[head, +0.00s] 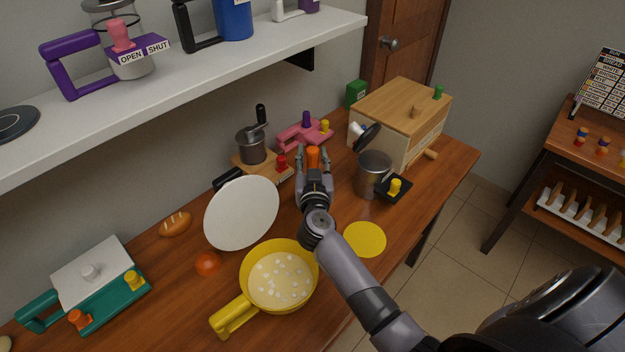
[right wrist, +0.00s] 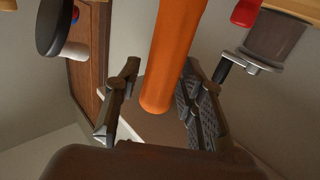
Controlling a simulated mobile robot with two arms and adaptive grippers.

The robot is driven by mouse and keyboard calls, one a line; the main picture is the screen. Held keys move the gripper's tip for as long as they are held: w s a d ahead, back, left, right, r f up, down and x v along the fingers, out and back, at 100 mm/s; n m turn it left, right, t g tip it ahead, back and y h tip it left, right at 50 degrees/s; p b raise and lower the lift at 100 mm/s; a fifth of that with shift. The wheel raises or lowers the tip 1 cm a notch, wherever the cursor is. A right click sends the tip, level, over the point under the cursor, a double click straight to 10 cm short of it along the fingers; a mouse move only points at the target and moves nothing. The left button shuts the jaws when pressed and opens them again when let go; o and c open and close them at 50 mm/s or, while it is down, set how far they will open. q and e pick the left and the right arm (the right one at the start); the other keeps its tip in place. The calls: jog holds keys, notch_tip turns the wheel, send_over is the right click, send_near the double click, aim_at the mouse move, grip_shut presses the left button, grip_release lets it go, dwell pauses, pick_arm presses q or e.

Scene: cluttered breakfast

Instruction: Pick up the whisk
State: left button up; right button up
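An orange handle (head: 313,158) stands at the fingertips of my right gripper (head: 314,167) in the head view, above the back part of the wooden counter. It looks like the whisk's handle, but no wires show. In the right wrist view the orange handle (right wrist: 174,55) reaches down between the two fingers of my right gripper (right wrist: 163,98). The fingers are spread, with a clear gap on the left side and a narrow one on the right. Whether the right finger touches it is unclear. My left gripper is out of view.
A metal grinder (head: 251,146) and pink device (head: 303,135) stand behind my gripper. A metal canister (head: 374,173) and wooden box (head: 398,119) are right. A white disc (head: 242,213), yellow pan (head: 246,277) and yellow disc (head: 364,239) lie nearer. A shelf (head: 200,71) overhangs the left.

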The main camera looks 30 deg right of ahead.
grip_shut()
dwell(0.3)
jog(key=shift+r, duration=0.1)
